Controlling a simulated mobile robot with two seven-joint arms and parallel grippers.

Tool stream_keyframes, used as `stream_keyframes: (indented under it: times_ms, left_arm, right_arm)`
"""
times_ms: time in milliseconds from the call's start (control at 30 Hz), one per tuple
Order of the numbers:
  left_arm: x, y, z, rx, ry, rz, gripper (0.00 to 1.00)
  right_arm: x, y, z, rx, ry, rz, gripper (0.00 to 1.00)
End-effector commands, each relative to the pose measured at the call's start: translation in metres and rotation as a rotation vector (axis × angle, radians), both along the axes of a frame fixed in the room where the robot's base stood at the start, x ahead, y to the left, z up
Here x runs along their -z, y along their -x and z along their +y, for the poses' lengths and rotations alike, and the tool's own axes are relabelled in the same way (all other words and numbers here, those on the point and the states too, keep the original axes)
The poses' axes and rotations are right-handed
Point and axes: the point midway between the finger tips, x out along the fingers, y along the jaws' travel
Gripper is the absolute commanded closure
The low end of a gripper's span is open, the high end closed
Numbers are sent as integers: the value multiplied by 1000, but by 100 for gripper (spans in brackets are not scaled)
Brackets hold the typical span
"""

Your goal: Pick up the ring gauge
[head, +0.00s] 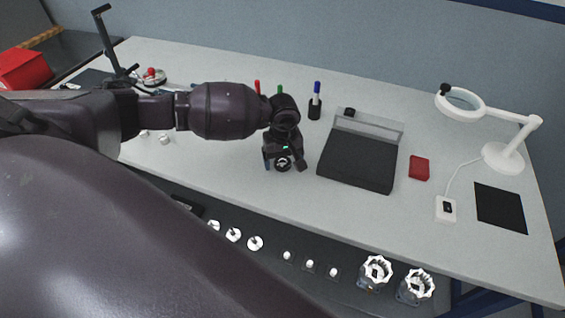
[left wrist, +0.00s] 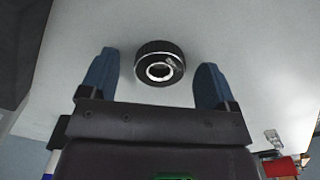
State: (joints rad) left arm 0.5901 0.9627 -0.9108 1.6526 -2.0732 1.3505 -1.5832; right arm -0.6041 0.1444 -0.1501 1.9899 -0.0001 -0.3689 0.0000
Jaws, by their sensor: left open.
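The ring gauge (left wrist: 159,63) is a black knurled ring with a bright inner rim, lying on the grey table. In the head view it shows as a small dark ring (head: 283,163) under my left gripper (head: 284,167). My left gripper is open; in the left wrist view its two blue fingers (left wrist: 157,75) appear on either side of the ring, with gaps on both sides. I cannot tell how far the fingertips are above the table. My right gripper is not in view.
A black case-like box (head: 357,160) stands close to the right of the gripper, with a red block (head: 419,168) beyond it. A pen holder (head: 315,109) is behind. White-topped parts (head: 255,243) and housings (head: 376,272) line a lower front shelf. A magnifier lamp (head: 503,157) stands far right.

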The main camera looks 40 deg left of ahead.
Motion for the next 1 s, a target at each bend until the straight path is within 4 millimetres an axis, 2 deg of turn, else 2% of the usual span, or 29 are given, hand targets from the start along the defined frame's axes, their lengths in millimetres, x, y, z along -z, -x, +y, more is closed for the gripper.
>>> stream_keyframes:
  times_ms: [267, 633, 867, 1000]
  left_arm:
    - [2, 0, 0, 0, 0, 0, 18]
    - [2, 0, 0, 0, 0, 0, 75]
    - [1, 0, 0, 0, 0, -1, 76]
    - [-7, -1, 0, 1, 0, -3, 76]
  right_arm:
    - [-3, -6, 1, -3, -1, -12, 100]
    - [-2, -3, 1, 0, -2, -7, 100]
    - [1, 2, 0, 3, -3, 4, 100]
    - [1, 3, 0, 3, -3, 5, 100]
